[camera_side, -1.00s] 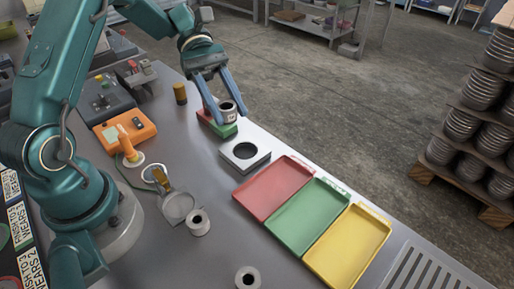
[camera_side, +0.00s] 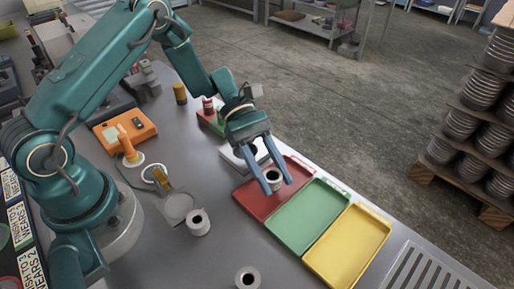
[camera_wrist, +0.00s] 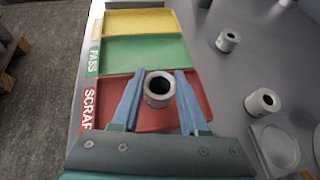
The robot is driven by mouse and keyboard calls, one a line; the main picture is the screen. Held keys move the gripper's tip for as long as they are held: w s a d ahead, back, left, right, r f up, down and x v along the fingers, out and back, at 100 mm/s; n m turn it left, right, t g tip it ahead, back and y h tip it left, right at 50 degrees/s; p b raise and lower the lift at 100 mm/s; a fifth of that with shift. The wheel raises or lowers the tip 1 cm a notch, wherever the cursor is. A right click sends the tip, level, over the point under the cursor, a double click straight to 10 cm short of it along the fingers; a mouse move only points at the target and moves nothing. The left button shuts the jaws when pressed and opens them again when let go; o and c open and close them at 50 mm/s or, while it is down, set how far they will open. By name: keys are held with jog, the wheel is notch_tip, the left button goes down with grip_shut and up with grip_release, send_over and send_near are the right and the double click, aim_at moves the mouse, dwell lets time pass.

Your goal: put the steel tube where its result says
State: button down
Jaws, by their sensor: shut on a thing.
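My gripper (camera_side: 271,180) is shut on the steel tube (camera_side: 273,175), a short grey ring with a dark bore, held upright. In the wrist view the tube (camera_wrist: 159,89) sits between my blue fingers (camera_wrist: 158,98). It is over the red tray (camera_side: 252,200), which is labelled SCRAP in the wrist view (camera_wrist: 105,88). I cannot tell whether it touches the tray floor. The green tray (camera_side: 309,213), labelled PASS, and the yellow tray (camera_side: 349,246), its label too small to read, lie beside it. All three trays look empty otherwise.
Two similar tubes stand on the bench, one near the round plate (camera_side: 199,222) and one at the front (camera_side: 247,278). An orange device (camera_side: 127,133) and a red-and-green block (camera_side: 212,120) stand farther back. A grey slotted panel (camera_side: 425,270) is right of the trays.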

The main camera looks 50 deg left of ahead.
jog(key=shift+f, duration=0.55)
jog(key=shift+f, duration=0.15)
jog(key=shift+c, duration=2.1)
grip_release()
